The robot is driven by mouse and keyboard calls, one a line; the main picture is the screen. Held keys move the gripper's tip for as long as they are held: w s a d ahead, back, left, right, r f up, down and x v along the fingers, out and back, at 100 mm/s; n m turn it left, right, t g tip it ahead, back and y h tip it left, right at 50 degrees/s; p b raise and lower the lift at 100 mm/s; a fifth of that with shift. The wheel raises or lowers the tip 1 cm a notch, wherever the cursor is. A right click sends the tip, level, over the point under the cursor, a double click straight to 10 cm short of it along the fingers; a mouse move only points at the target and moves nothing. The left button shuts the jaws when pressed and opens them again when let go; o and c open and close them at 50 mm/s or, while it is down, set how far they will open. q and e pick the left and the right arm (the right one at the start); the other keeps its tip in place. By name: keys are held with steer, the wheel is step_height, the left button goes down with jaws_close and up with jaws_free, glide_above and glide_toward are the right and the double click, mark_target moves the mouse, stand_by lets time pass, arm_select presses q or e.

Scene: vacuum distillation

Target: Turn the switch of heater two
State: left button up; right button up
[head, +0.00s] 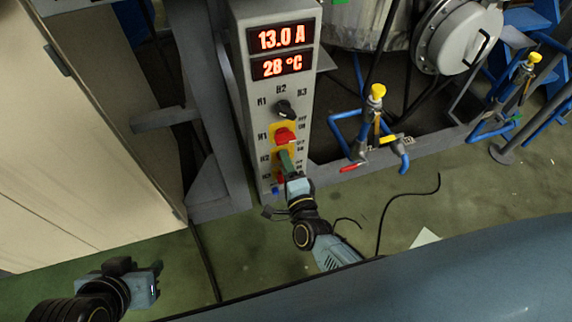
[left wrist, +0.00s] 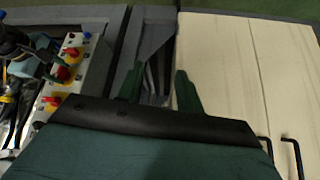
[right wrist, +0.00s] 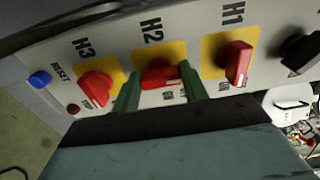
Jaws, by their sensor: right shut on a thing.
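The control panel (head: 290,90) has a column of red rotary switches on yellow plates. The heater two switch, labelled H2 (right wrist: 160,72), sits between the H1 switch (right wrist: 238,62) and the H3 switch (right wrist: 97,88) in the right wrist view. My right gripper (right wrist: 160,88) has its two fingers on either side of the H2 switch and is shut on it. In the head view my right gripper (head: 286,160) hides most of that switch. My left gripper (left wrist: 158,85) is empty, its fingers apart, low at the left of the head view (head: 157,279).
Displays (head: 282,52) read 13.0 A and 28 °C. A black selector knob (head: 285,109) is above the H1 switch, and a blue reset button (right wrist: 39,79) is beyond H3. Blue pipes with yellow valves (head: 376,92) stand right of the panel. A beige cabinet (head: 80,150) stands left.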

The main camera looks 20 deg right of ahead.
steer(key=o, duration=1)
arm_select(q)
steer(key=s+a+f+g+y+p, duration=0.1)
steer(key=s+a+f+g+p, duration=0.2)
steer(key=f, duration=0.3)
steer(key=shift+s+f, duration=0.3)
steer(key=shift+f, duration=0.1)
arm_select(e)
steer(key=s, duration=1.3)
steer(key=shift+s+d, duration=0.2)
steer(key=shift+d, duration=0.05)
steer(key=shift+a, duration=0.1)
